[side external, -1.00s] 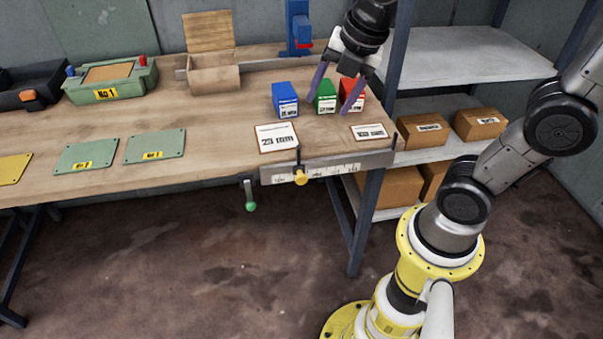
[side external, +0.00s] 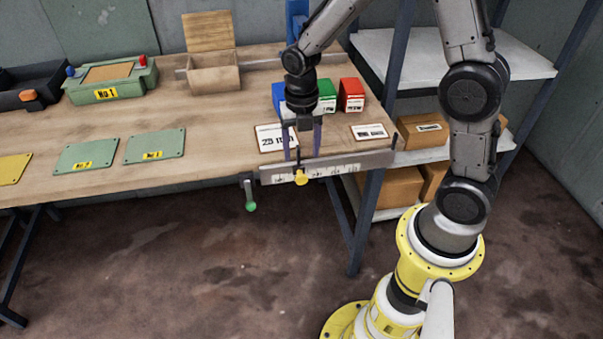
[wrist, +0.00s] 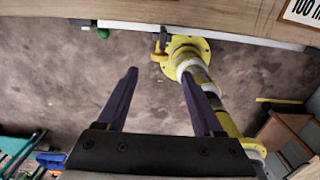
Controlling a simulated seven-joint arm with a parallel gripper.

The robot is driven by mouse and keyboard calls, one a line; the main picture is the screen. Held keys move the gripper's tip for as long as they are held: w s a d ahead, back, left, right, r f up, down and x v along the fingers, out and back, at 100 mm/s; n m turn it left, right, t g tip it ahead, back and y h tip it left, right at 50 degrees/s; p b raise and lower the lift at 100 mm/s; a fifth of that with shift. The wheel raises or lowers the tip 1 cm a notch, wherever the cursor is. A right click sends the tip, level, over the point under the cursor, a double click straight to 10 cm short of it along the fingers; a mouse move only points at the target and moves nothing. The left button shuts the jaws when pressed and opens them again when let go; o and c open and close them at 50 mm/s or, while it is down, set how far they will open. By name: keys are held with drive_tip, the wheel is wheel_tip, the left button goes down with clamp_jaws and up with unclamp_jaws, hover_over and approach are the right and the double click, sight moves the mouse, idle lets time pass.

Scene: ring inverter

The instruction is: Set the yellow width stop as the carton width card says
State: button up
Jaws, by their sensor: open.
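The yellow width stop (side external: 301,179) sits low on the front of the scale rail (side external: 350,163), near its left end. In the wrist view the yellow stop (wrist: 160,46) shows at the rail, just beyond my fingertips. My gripper (side external: 302,155) is open and empty, pointing down over the rail, its fingers close above the stop. In the wrist view my gripper (wrist: 158,72) has nothing between its fingers. A large white card (side external: 268,139) behind it is partly covered by a finger. A smaller card (side external: 369,132) lies to the right; in the wrist view it begins with 100.
Blue, green (side external: 326,96) and red (side external: 351,95) cartons stand behind my gripper, the blue mostly hidden. A green-knobbed lever (side external: 251,206) hangs left of the scale. Green plates (side external: 155,146) lie to the left. A shelf with brown boxes stands at right.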

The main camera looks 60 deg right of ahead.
sight(301, 175)
wheel_tip(301, 175, down, 8)
drive_tip(key=shift+f, duration=0.1)
idle(0.4)
clamp_jaws()
idle(1.2)
